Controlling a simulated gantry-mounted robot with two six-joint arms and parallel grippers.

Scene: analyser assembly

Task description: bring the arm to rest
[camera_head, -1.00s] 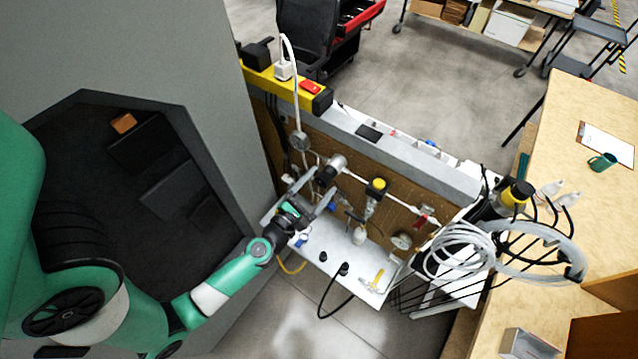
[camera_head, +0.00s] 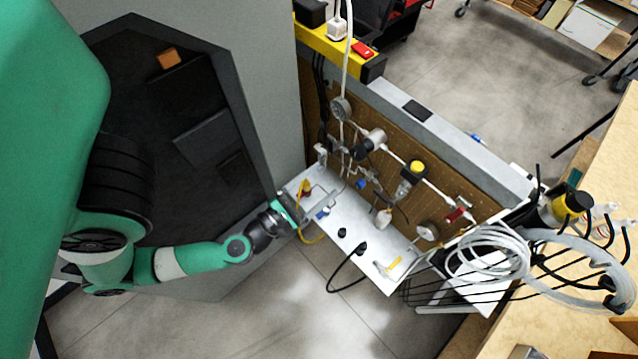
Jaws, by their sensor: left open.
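My left arm (camera_head: 195,260) comes in from the left, green and white with a black wrist. My left gripper (camera_head: 312,196) is open at the left end of the white work shelf (camera_head: 350,255). Nothing shows held between its fingers. A small yellow and red part (camera_head: 305,187) shows close to the fingers; I cannot tell whether they touch it. My right gripper is not in view.
A brown pegboard (camera_head: 400,165) with pipes, a gauge (camera_head: 427,230) and valves stands behind the shelf. Coiled white tubing (camera_head: 487,255) hangs at the right near a wooden bench (camera_head: 580,265). A black cable (camera_head: 345,285) loops off the shelf front. Floor in front is clear.

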